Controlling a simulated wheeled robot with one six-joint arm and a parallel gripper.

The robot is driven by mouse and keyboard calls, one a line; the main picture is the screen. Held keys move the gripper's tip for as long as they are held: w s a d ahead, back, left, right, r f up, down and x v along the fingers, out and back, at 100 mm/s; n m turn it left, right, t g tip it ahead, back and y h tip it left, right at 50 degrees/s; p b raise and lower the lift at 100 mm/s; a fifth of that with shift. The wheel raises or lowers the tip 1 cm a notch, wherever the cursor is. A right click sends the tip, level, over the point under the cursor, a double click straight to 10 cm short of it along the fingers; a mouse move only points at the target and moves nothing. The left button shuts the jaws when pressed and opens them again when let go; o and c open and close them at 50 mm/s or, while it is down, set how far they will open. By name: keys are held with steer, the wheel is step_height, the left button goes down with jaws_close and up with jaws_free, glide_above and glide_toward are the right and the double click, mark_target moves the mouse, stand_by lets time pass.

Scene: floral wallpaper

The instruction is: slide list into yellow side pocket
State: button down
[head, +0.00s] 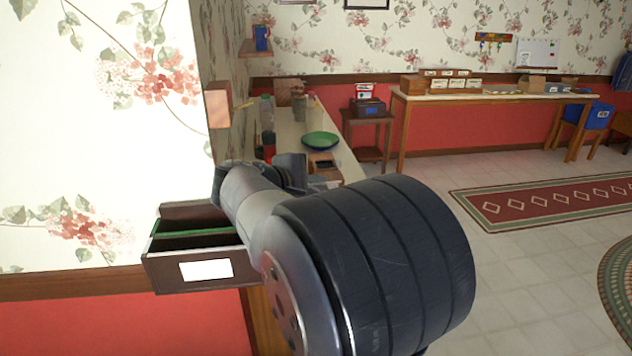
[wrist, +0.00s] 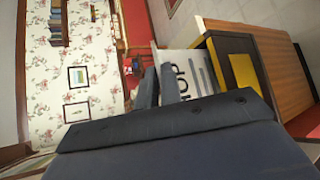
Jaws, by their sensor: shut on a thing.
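My gripper (wrist: 160,76) shows its two dark fingers close together in the wrist view. It is shut on the list (wrist: 203,77), a white sheet with large dark letters and grey lines, partly hidden by the fingers. Just right of the list is a black holder (wrist: 234,43) with a yellow side pocket (wrist: 243,70). The list's edge lies close beside the holder; I cannot tell whether any of it is inside the pocket. In the head view my arm covers the fingertips, and I cannot make out the list or yellow pocket there.
A dark wall box (head: 165,274) with a white label is at the left. A narrow counter (head: 338,150) carries a green plate (head: 320,140) and bottles. A small stand (head: 368,118) and a long table (head: 480,97) stand at the back.

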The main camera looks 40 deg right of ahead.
steer(key=shift+f, duration=0.3)
steer(key=c, duration=1.5)
jaws_free()
steer(key=b+v, duration=0.1)
steer(key=v, duration=0.9)
steer(key=shift+s+a+r, duration=0.15)
steer(key=shift+a, duration=0.2)
